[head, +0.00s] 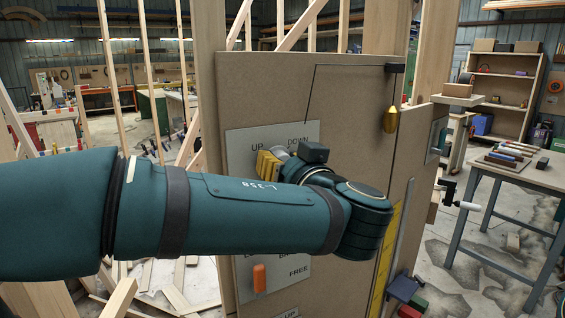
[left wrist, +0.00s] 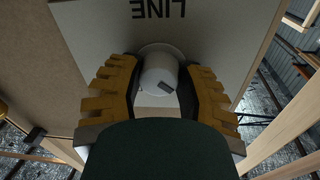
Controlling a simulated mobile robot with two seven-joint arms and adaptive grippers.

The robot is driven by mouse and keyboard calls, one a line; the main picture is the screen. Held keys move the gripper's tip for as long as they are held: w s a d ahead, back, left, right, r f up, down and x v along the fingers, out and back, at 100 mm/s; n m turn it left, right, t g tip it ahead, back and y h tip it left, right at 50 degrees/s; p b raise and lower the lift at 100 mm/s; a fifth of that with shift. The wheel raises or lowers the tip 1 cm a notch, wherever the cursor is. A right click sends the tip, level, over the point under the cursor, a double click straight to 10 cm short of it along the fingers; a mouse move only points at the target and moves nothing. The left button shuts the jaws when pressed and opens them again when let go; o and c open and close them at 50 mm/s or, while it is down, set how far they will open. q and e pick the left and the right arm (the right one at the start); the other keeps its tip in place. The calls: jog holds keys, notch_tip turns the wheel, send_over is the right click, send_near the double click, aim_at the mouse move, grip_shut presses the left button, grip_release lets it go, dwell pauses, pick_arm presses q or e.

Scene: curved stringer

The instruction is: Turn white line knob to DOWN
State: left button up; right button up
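The white line knob (left wrist: 158,72) sticks out from a grey plate (left wrist: 215,50) marked LINE, which reads upside down in the left wrist view. My left gripper (left wrist: 160,95) has its yellow fingers on both sides of the knob, with the dark pads against it. A small dark mark shows on the knob. In the head view the plate (head: 240,140) carries the words UP and DOWN at its top. My left gripper (head: 268,164) is at the plate below these words, and my left arm covers the plate's middle. My right gripper is not in view.
An orange handle (head: 259,278) sits low on the plate, near the word FREE. A brass plumb weight (head: 390,120) hangs from a dark bracket at the panel's upper right. The brown panel (head: 350,100) stands between wooden posts. A workbench (head: 520,172) stands at the right.

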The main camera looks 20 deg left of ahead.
pick_arm(q)
grip_shut()
